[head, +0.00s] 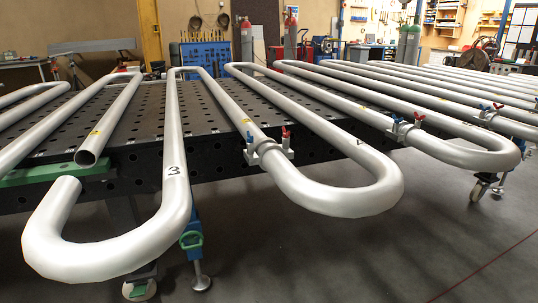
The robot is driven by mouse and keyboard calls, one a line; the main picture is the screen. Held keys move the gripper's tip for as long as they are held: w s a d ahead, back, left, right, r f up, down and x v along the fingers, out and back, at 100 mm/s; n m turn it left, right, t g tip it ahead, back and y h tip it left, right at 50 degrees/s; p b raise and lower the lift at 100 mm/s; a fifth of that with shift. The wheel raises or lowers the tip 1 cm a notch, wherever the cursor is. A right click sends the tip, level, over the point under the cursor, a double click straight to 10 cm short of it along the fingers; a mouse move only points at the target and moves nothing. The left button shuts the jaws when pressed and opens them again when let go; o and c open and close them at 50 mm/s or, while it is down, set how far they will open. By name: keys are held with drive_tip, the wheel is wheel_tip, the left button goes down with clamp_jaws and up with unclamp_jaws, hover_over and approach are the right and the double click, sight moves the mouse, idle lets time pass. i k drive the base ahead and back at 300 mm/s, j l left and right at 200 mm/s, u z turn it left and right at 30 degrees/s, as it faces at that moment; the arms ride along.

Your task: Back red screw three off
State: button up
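A clamp with a small red screw (286,133) and a blue screw (249,137) sits around a grey coil pipe near the middle. A third clamp has a red screw (498,106) and a blue screw (482,107) near the right edge. A black "3" is marked on the nearest left pipe bend (172,205). I cannot tell which red screw bears the number three. How far each screw is turned in is too small to tell. My gripper is not in view.
The serpentine coils lie on a dark perforated table (140,125), their bends jutting past its front edge. An open pipe end (88,157) faces forward at left. Green clamp parts (40,176) sit at the left edge. The floor in front (330,260) is clear.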

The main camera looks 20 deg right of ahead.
sight(286, 134)
drive_tip(key=i+l+u, duration=0.15)
drive_tip(key=l, duration=0.45)
drive_tip(key=l+u, duration=0.1)
drive_tip(key=l, duration=0.5)
drive_tip(key=i+l+u, duration=0.15)
drive_tip(key=l, duration=0.45)
drive_tip(key=i+u, duration=0.1)
drive_tip(key=i, duration=0.25)
drive_tip(key=i+j, duration=0.45)
